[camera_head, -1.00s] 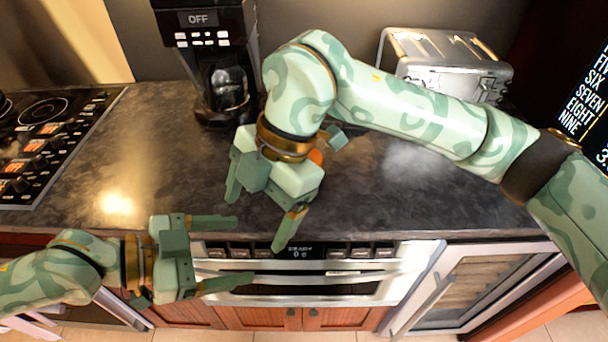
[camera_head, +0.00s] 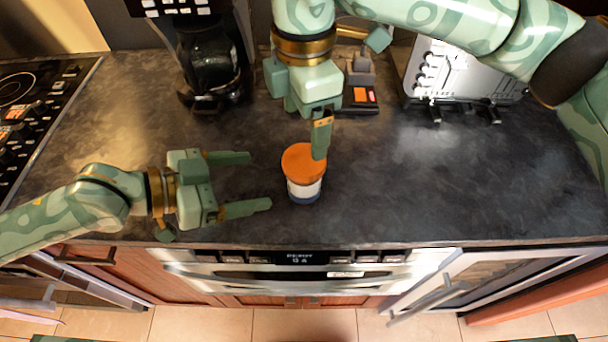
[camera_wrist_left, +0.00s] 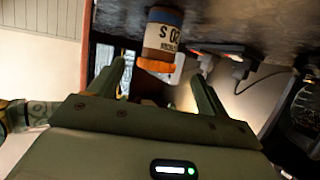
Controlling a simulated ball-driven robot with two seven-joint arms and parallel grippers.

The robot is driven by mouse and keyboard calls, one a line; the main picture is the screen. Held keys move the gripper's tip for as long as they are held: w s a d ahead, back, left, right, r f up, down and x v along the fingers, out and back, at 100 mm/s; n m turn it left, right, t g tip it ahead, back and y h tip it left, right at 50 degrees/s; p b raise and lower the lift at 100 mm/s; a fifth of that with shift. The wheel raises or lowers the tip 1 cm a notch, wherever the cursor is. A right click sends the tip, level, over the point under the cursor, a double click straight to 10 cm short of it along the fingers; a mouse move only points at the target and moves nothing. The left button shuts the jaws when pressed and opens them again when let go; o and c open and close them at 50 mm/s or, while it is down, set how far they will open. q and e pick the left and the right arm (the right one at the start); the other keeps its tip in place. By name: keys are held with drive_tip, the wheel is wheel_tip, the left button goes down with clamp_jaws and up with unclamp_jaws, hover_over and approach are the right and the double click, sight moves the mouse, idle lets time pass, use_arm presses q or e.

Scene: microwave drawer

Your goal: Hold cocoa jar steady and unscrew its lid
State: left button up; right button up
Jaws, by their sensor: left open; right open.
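The cocoa jar (camera_head: 304,190) stands upright on the dark counter, with a white and blue body and an orange lid (camera_head: 299,160). My left gripper (camera_head: 260,181) is open, its fingers pointing right at the jar from the left, with a gap before it. In the left wrist view the jar (camera_wrist_left: 163,36) appears upside down beyond the open fingers, its lid (camera_wrist_left: 156,65) between their tips. My right gripper (camera_head: 300,122) is open and points down from behind the jar. One of its fingers overlaps the lid in the head view; I cannot tell whether they touch.
A coffee maker (camera_head: 212,60) stands at the back left and a silver toaster (camera_head: 455,80) at the back right. A small dark object with an orange patch (camera_head: 361,96) lies behind the jar. The counter right of the jar is clear. Oven controls lie below the front edge.

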sight(304, 173)
use_arm(q)
drive_tip(key=x, duration=1.1)
drive_tip(key=shift+w+d+f, duration=0.2)
drive_tip(key=shift+f, duration=0.05)
use_arm(e)
drive_tip(key=shift+w, duration=0.1)
